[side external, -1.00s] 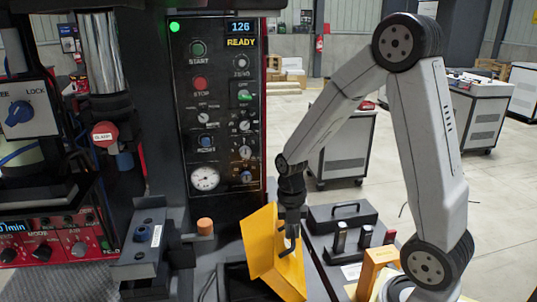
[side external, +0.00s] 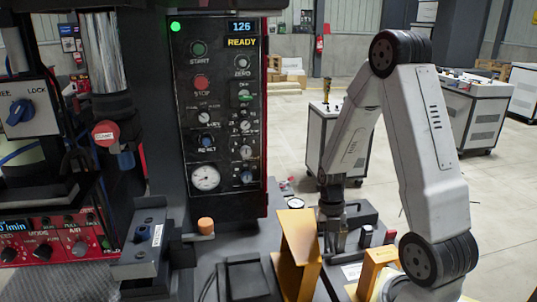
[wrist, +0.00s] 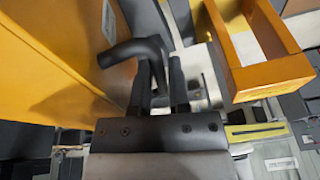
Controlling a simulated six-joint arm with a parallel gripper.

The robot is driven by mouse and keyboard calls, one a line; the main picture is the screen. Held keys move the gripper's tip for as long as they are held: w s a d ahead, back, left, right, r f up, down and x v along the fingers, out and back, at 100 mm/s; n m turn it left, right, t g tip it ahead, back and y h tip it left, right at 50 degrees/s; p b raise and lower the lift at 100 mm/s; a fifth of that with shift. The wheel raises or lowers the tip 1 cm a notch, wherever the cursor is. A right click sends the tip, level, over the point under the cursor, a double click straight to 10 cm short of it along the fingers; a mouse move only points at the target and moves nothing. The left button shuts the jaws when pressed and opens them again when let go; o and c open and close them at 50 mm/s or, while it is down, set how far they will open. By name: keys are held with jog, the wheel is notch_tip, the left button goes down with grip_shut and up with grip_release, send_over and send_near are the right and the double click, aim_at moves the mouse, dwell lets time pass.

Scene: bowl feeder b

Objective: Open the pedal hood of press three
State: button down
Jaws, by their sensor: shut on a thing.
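The yellow pedal hood (side external: 297,262) stands swung up, its panel roughly upright, in the side view. The black pedal (side external: 243,274) lies uncovered to its left. In the wrist view the hood's yellow face (wrist: 60,60) fills the left, with a bent black handle (wrist: 132,50) on it. My gripper (wrist: 160,78) is shut on this handle, one finger on either side of it. In the side view my gripper (side external: 331,240) points down on the right side of the hood, and its fingertips are partly hidden.
A smaller yellow frame (side external: 374,268) stands right of my gripper and also shows in the wrist view (wrist: 262,72). A dark box (side external: 362,213) with small upright black-and-silver items is close behind my gripper. The control panel (side external: 222,110) rises at the back left.

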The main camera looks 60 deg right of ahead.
jog(key=shift+s+f, duration=0.2)
jog(key=shift+s, duration=0.3)
jog(key=c, duration=0.6)
grip_release()
jog(key=shift+d, duration=0.1)
jog(key=shift+c, duration=0.2)
jog(key=shift+w+r, duration=0.1)
jog(key=shift+v, duration=3.9)
jog(key=shift+w, duration=0.1)
